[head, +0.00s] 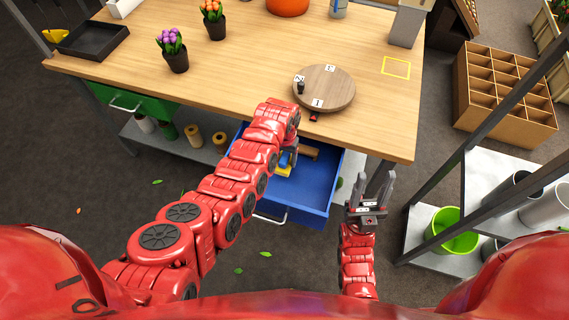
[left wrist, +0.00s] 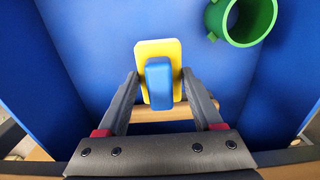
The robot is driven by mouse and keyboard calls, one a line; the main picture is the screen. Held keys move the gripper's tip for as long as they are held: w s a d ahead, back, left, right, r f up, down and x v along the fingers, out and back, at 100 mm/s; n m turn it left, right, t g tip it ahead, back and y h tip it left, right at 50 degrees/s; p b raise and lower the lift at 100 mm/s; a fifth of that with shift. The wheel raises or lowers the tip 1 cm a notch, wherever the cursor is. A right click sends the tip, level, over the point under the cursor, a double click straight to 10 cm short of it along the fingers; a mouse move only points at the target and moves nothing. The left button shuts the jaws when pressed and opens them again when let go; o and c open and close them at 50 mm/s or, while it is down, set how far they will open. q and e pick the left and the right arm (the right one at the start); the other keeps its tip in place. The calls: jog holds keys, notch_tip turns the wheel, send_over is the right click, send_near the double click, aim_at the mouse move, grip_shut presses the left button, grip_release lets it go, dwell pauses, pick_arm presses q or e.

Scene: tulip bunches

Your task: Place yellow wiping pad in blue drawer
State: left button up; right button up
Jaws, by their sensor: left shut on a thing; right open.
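The blue drawer (head: 318,190) stands open under the wooden table. My left gripper (head: 288,157) reaches down into it, partly hidden behind my left arm. The yellow wiping pad (head: 284,171) has a blue grip block on top. In the left wrist view, the pad (left wrist: 143,52) shows with its blue block between the fingers of my left gripper (left wrist: 160,77), which is shut on it. The drawer's blue floor (left wrist: 85,40) lies under it; whether the pad touches the floor I cannot tell. My right gripper (head: 376,183) is open and empty, right of the drawer.
A green ring-shaped thing (left wrist: 248,38) lies in the drawer, as does a brown wooden piece (head: 306,151). A round wooden board (head: 335,88) lies on the table above. A green drawer (head: 140,103) is at the left, a shelf rack (head: 490,175) at the right.

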aim_at(284, 166)
pick_arm(q)
jog(key=shift+f, duration=0.55)
jog(key=shift+f+b, duration=0.6)
jog(key=shift+f, duration=0.9)
jog(key=shift+f, duration=0.1)
jog(key=o, duration=1.4)
jog(key=shift+o, duration=0.2)
